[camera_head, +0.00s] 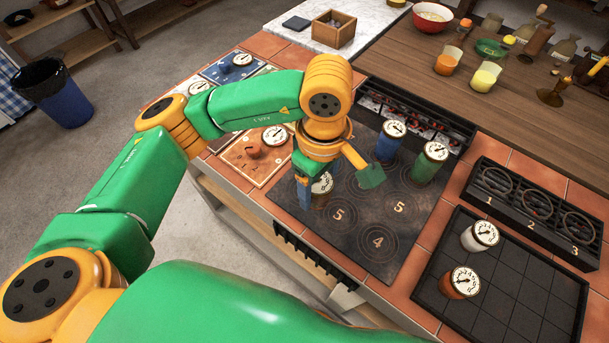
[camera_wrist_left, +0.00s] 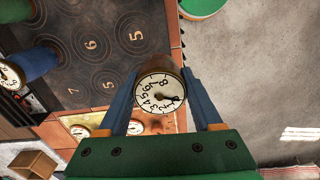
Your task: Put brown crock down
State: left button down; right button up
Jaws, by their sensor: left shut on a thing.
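The brown crock (camera_head: 321,198) has a white dial on top and stands upright between the fingers of my left gripper (camera_head: 315,192). In the left wrist view the dial of the brown crock (camera_wrist_left: 160,92) shows between the two blue fingers, and the gripper is shut on it. The crock is at the front left part of the dark hob (camera_head: 345,225), near its numbered rings. The finger partly hides it, and I cannot tell whether its base touches the hob. My right gripper is not in view.
A blue crock (camera_head: 388,147) and a green crock (camera_head: 428,166) stand at the hob's back right. A white crock (camera_head: 479,236) and an orange-brown crock (camera_head: 460,284) stand on the dark gridded tray (camera_head: 530,300). A tile board (camera_head: 262,166) lies left of the hob.

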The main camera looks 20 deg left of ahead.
pick_arm(q)
jog(key=w+a+f, duration=0.1)
jog(key=w+f, duration=0.1)
jog(key=w+a+f+p, duration=0.1)
jog(key=w+a+f, duration=0.2)
jog(key=w+f, duration=0.1)
jog(key=f, duration=0.1)
jog(key=shift+w+a+f+p, duration=0.1)
jog(key=shift+w+a+p, duration=0.05)
jog(key=shift+a+p, duration=0.25)
notch_tip(320, 180, down, 3)
jog(key=shift+r, duration=0.1)
jog(key=shift+f, duration=0.3)
jog(key=shift+c, duration=0.3)
grip_release()
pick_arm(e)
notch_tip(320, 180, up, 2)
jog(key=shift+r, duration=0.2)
